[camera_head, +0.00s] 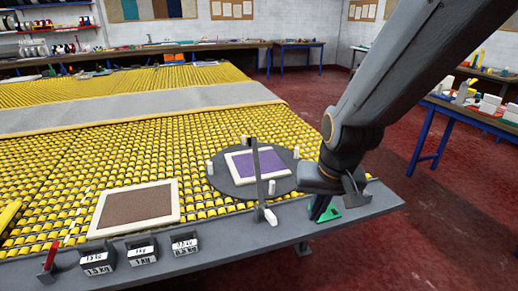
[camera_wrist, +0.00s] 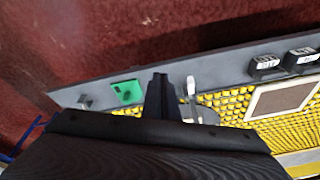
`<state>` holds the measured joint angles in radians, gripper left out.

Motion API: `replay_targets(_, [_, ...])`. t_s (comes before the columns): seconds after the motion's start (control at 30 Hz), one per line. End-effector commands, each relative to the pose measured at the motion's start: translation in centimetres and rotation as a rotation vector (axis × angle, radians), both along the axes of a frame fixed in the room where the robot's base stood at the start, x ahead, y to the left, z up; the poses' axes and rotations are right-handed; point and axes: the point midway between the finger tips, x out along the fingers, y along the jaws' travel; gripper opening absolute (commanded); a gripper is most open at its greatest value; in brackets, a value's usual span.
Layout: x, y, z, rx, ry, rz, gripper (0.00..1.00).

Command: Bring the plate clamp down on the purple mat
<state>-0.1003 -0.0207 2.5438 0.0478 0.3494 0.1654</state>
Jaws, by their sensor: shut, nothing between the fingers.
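The purple mat (camera_head: 268,163) lies in a white frame on a dark round plate (camera_head: 225,182) on the roller table. A thin grey upright bar (camera_head: 257,172), which looks like the plate clamp, stands in front of the mat. White pieces show near its foot and partway up. The bar is raised, not lying over the mat. A white-tipped part of it seems to show in the wrist view (camera_wrist: 191,86). My gripper (camera_head: 320,207) is shut and empty, to the right of the bar and above the table's front edge. Its fingers show in the wrist view (camera_wrist: 160,80).
A green piece (camera_head: 329,214) sits on the grey edge strip beside my gripper. White pegs stand around the round plate. A brown mat (camera_head: 137,206) lies left. Several labelled weights (camera_head: 142,250) and a red lever (camera_head: 50,254) line the front edge.

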Motion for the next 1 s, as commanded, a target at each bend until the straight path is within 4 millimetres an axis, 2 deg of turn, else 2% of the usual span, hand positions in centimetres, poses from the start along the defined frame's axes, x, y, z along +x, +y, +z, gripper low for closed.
replay_targets(0.03, [0.1, -0.1, 1.9, 0.016, -0.014, -0.052, 0.0])
replay_targets(0.13, [1.4, 0.3, 4.1, 0.072, -0.055, -0.202, 0.0])
replay_targets(0.2, [2.8, 1.4, 5.4, 0.139, -0.093, -0.346, 0.0])
replay_targets(0.4, [6.6, 5.3, 7.3, 0.362, -0.163, -0.715, 0.0])
replay_targets(0.6, [8.9, 8.6, 8.7, 0.552, -0.18, -0.973, 0.0])
replay_targets(0.8, [9.7, 9.7, 9.2, 0.617, -0.182, -1.056, 0.0])
replay_targets(1.0, [9.7, 9.7, 9.2, 0.622, -0.18, -1.062, 0.0])
